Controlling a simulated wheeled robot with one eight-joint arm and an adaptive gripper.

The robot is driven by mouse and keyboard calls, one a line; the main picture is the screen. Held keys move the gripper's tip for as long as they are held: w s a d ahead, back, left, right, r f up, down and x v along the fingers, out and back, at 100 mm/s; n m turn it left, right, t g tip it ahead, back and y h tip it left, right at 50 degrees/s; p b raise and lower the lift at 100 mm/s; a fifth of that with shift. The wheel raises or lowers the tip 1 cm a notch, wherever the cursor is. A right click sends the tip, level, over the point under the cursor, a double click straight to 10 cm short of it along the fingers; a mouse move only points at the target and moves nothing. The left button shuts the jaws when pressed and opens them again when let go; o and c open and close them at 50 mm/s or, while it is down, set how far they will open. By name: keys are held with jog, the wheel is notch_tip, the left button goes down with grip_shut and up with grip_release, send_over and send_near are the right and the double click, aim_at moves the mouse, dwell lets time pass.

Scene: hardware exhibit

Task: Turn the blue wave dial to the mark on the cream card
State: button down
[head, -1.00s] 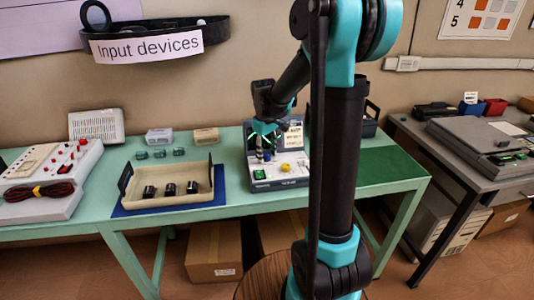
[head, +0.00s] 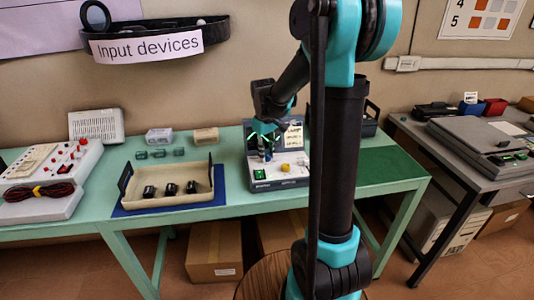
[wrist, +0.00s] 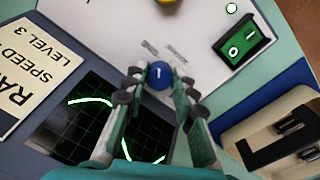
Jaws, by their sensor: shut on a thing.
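The blue wave dial (wrist: 159,76) sits on the pale panel of a wave device (head: 262,187), with a white pointer mark on its top. My gripper (wrist: 160,80) has one finger on each side of the dial and is shut on it. In the head view my gripper (head: 266,152) points down at the panel, and the dial is too small there to tell. The cream card (wrist: 27,70) stands beside the screen and reads in part "SPEED" and "LEVEL 3"; it also shows in the head view (head: 294,136). The dark screen (wrist: 75,125) shows a bright green wave, partly hidden by my fingers.
A green rocker switch (wrist: 243,42) and a yellow knob (wrist: 168,1) are on the same panel. A beige tray (head: 140,201) with several black parts lies left of the device. A green mat (head: 393,166) is clear at the right.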

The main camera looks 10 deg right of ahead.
jog(key=m, duration=0.8)
jog(key=shift+w+a+m, duration=0.1)
jog(key=shift+m, duration=0.2)
jog(key=m, duration=0.4)
jog(key=shift+m+g, duration=0.3)
jog(key=shift+m, duration=1.8)
jog(key=shift+w, duration=0.1)
jog(key=c, duration=1.2)
grip_release()
jog(key=shift+r, duration=0.15)
jog(key=r, duration=1.1)
jog(key=shift+w+a+r, duration=0.2)
jog(key=shift+r, duration=0.2)
